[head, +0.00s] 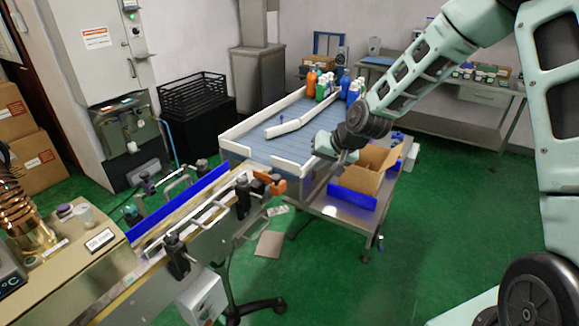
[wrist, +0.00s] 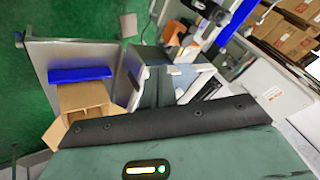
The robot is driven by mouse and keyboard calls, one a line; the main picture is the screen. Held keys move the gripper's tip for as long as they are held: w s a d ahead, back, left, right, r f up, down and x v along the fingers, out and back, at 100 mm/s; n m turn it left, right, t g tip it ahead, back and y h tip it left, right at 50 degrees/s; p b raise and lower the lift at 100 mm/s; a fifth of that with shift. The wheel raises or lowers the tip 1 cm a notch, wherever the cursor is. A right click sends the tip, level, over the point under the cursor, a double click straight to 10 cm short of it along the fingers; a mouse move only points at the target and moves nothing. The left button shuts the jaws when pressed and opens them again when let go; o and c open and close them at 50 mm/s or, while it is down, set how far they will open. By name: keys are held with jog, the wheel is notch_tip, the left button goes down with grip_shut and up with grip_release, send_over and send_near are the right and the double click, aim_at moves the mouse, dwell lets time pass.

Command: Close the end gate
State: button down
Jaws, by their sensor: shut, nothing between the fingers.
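A table with a slatted blue-grey top (head: 262,148) and low white side rails stands in the middle of the head view. A white bar (head: 300,122), bent in the middle, lies slantwise across its top, with a small dark knob near its left end. I cannot tell for certain which white piece is the end gate. My gripper (head: 346,157) is at the right front side of the table, above its edge and close to an open cardboard box. It is shut and holds nothing. In the wrist view, my gripper's housing hides much of the lower part.
Several coloured bottles (head: 325,84) stand at the table's far end. A conveyor with a blue rail (head: 180,208) lies front left. Green floor at right is clear.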

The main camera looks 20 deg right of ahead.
jog(key=p, duration=0.3)
send_near(282, 182)
notch_tip(282, 182, down, 3)
jog(key=d, duration=0.2)
jog(key=shift+w+a+f+p, duration=0.1)
jog(key=shift+w+a+p, duration=0.4)
jog(key=shift+a, duration=0.3)
jog(key=shift+w+a+f+p, duration=0.1)
jog(key=shift+w+a+p, duration=0.4)
jog(key=shift+a, duration=0.35)
